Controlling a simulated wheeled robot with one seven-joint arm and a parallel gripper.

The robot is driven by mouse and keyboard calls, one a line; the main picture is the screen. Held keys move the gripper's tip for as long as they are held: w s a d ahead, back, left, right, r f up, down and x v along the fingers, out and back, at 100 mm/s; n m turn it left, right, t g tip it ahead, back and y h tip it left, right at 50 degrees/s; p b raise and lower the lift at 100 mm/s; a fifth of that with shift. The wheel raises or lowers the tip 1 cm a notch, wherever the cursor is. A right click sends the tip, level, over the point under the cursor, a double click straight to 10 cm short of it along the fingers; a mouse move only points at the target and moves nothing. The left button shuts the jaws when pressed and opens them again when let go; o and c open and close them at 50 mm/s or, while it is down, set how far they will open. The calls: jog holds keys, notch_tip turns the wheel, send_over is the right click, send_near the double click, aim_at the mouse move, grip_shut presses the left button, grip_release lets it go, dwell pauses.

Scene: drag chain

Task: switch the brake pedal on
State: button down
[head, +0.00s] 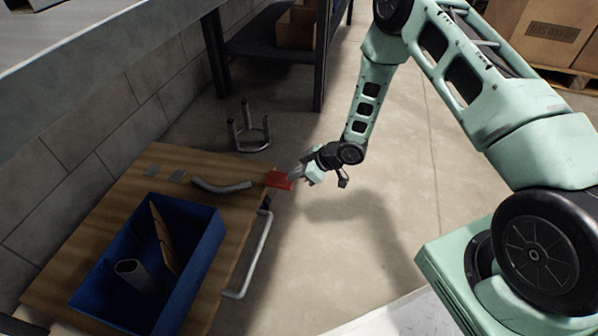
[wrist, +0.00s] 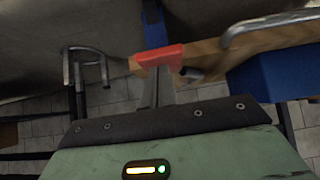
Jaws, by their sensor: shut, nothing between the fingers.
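The red brake pedal (head: 278,180) sits at the right edge of a wooden platform cart (head: 108,192). It also shows in the wrist view (wrist: 160,56), just past my fingertips. My gripper (head: 294,178) is shut and empty, with its fingertips at the pedal in the head view. In the wrist view my gripper (wrist: 157,82) points at the pedal, and its tips seem to be at or under the red part. I cannot tell whether they touch it. The pedal's hinge and underside are hidden.
A blue bin (head: 205,250) with a tube and a brown board stands on the cart. A grey curved pipe (head: 222,187) lies near the pedal. A metal handle (head: 262,250) runs along the cart's right side. A stool-like metal frame (head: 250,138) stands behind. Floor to the right is clear.

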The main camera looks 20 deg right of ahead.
jog(key=shift+f, duration=0.2)
jog(key=shift+s+d+f+t+y+b, duration=0.1)
jog(key=shift+f+t+y+b, duration=0.3)
jog(key=shift+f+y, duration=0.2)
jog(key=shift+s+d+f+t+y+b, duration=0.1)
jog(key=shift+f+t+y+b, duration=0.2)
jog(key=shift+f+t+y, duration=0.25)
jog(key=shift+r+p, duration=0.8)
